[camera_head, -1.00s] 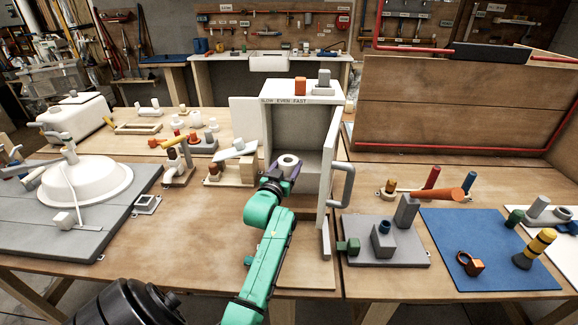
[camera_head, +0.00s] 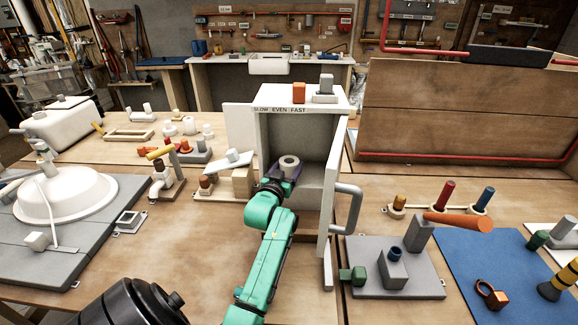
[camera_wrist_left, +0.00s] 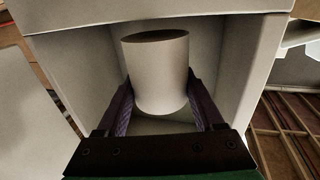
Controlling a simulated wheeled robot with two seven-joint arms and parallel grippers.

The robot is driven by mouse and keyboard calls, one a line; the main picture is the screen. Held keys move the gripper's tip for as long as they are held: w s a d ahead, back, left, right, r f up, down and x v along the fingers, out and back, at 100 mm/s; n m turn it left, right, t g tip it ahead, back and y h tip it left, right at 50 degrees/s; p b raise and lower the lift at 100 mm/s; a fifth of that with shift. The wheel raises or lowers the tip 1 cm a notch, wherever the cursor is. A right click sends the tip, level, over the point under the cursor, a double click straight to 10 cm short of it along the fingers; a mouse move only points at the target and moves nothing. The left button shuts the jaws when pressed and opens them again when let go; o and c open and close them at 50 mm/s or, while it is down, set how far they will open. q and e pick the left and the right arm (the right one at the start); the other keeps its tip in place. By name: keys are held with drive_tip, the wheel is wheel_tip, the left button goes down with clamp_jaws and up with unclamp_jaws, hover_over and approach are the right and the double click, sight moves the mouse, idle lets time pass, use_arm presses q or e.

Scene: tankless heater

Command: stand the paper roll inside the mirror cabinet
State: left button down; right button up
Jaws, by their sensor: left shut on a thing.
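The paper roll (camera_head: 289,163) is a short white cylinder with a hole in its top. It also shows in the left wrist view (camera_wrist_left: 157,75), close to upright. My left gripper (camera_head: 284,180) is shut on it, with dark purple fingers on both sides, also seen in the wrist view (camera_wrist_left: 160,108). The mirror cabinet (camera_head: 256,150) is a pale box with its front open and its door (camera_head: 328,200) swung out to the right. The roll is at the cabinet's opening, with the cabinet walls around it in the wrist view. Whether it touches the cabinet floor cannot be told. My right gripper is not seen.
An orange block (camera_head: 299,93) and a grey block (camera_head: 326,84) stand on the cabinet top. The door's grey handle (camera_head: 348,208) juts to the right. A grey board with blocks (camera_head: 415,278) lies to the right, a white basin (camera_head: 66,200) to the left.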

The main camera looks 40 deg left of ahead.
use_arm(q)
drive_tip(key=shift+w+a+f, duration=0.25)
drive_tip(key=shift+f, duration=0.05)
drive_tip(key=shift+s+d+f, duration=0.1)
drive_tip(key=shift+f+b, duration=0.3)
drive_tip(key=shift+b, duration=0.05)
unclamp_jaws()
drive_tip(key=b+v, duration=0.1)
drive_tip(key=v, duration=1.3)
drive_tip(key=shift+s+d+b, duration=0.15)
drive_tip(key=shift+s+b, duration=0.05)
drive_tip(key=shift+b, duration=0.15)
